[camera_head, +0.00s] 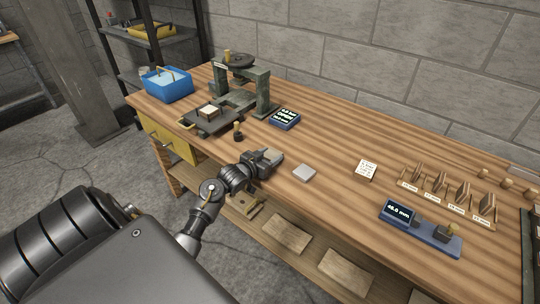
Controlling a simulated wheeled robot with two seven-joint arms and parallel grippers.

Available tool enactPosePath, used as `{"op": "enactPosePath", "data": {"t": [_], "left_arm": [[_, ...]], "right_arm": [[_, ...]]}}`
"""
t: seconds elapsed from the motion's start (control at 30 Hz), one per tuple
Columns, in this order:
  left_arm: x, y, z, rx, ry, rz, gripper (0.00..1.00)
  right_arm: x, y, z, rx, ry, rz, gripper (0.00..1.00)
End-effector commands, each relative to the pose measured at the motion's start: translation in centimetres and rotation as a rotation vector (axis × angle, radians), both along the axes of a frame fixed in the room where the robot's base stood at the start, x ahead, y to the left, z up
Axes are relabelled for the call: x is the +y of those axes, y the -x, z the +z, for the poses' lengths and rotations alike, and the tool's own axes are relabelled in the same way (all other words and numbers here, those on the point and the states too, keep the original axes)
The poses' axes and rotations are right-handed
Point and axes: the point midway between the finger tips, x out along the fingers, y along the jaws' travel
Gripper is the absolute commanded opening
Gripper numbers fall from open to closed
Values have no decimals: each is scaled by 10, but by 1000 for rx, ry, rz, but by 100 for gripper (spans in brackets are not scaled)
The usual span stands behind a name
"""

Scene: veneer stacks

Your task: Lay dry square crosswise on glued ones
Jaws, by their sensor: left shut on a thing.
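My left gripper (268,160) is low over the front part of the bench, shut on a small pale piece that looks like a veneer square; the fingers hide most of it. A light grey square block or stack (304,173) lies on the bench just right of the gripper, apart from it. A small pale stack with a brown side (208,112) sits on a dark plate (222,122) in front of the green screw press (250,98). I cannot tell grain direction or glue at this size. My right gripper is out of view.
A blue tub (168,84) stands at the bench's far left. A printed card (366,170), a blue gauge (420,228) and a rack of labelled samples (450,195) are to the right.

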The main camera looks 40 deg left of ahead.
Motion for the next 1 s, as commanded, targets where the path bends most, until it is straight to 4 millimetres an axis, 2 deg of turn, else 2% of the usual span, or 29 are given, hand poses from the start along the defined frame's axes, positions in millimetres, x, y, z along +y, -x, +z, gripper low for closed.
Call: {"op": "enactPosePath", "data": {"t": [0.17,0.2,0.33,0.6,0.77,0.87,1.0], "left_arm": [[0,0,-5,0,0,0,32],[0,0,-4,0,0,0,59],[0,0,-4,0,0,0,76],[0,0,-4,0,0,0,76],[0,2,-7,0,0,1,76],[0,22,-2,1,-2,0,76],[-4,52,-1,2,-3,-2,76]], "right_arm": [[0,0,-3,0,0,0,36],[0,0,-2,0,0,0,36],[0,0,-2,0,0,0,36],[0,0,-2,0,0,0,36],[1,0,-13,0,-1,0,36],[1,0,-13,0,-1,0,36],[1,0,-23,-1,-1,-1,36]]}}
